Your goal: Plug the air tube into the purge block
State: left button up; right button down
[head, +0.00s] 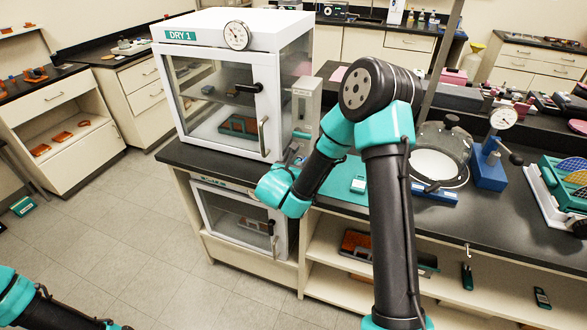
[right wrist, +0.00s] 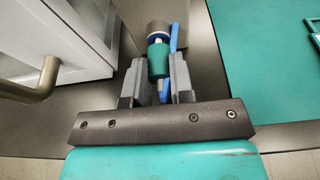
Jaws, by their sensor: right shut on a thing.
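In the right wrist view my right gripper (right wrist: 157,74) is shut on a teal cylindrical fitting (right wrist: 158,62), which I take for the air tube's end. A blue tube (right wrist: 174,38) runs beside it. A silver round part with a blue ring (right wrist: 157,30) lies in line beyond the fitting; I cannot tell whether they are joined. A grey-brown block (right wrist: 196,28) behind may be the purge block. In the head view my right wrist (head: 276,187) is at the bench's front edge by the cabinet, and its fingers are mostly hidden. My left gripper is out of view.
The white DRY 1 cabinet (head: 215,90), its doors closed, stands left of my right wrist; its handle (right wrist: 38,88) is close in the wrist view. A grey upright box (head: 306,105) stands at its right side. A teal mat (right wrist: 265,60) lies to the right. A glass chamber (head: 440,155) stands farther right.

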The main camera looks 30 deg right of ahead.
jog(key=shift+w+d, duration=0.35)
jog(key=shift+d, duration=0.15)
dwell(0.4)
jog(key=c, duration=0.9)
grip_release()
jog(key=shift+c, duration=0.5)
jog(key=shift+a, duration=0.1)
jog(key=shift+s+a, duration=1.1)
jog(key=shift+a, duration=0.25)
jog(key=shift+s+a, duration=1.1)
jog(key=shift+a, duration=0.2)
